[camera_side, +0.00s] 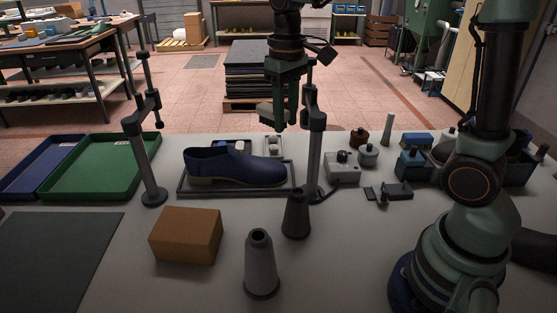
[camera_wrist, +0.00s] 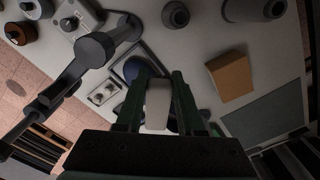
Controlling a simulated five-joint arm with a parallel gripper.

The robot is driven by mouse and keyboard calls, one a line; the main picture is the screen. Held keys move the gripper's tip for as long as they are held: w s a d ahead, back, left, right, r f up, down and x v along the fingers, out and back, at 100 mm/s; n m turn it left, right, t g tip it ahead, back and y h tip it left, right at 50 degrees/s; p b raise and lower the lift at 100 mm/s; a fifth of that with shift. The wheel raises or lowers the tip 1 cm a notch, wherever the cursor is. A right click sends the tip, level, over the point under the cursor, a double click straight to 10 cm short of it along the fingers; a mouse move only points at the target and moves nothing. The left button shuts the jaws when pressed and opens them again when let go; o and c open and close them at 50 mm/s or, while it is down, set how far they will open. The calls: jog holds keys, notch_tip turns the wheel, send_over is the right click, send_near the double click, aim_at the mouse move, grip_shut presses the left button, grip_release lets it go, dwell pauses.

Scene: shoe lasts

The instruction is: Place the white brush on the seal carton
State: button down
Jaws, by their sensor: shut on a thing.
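The white brush (camera_wrist: 158,103) is between the two fingers of my gripper in the wrist view, and the fingers are shut on it. The seal carton, a plain orange-brown box (camera_side: 186,236), sits on the table at the front left, well apart from my gripper. It also shows in the wrist view (camera_wrist: 231,76), to the right of the brush. Its top is bare.
The navy shoe (camera_side: 235,168) lies in a shallow tray between two upright posts (camera_side: 147,150) (camera_side: 315,155). Two dark cones (camera_side: 260,266) (camera_side: 296,214) stand right of the carton. Green (camera_side: 100,168) and blue trays are at left. A dark mat (camera_side: 55,255) lies front left.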

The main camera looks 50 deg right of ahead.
jog(key=w+a+r+n, duration=0.2)
jog(key=w+a+n, duration=0.2)
jog(key=a, duration=0.5)
notch_tip(320, 180, up, 2)
jog(key=n, duration=0.5)
send_over(201, 223)
notch_tip(201, 223, down, 20)
jog(key=shift+s+r, duration=0.1)
jog(key=shift+r, duration=0.1)
jog(key=shift+f, duration=0.1)
jog(key=c, duration=0.5)
grip_release()
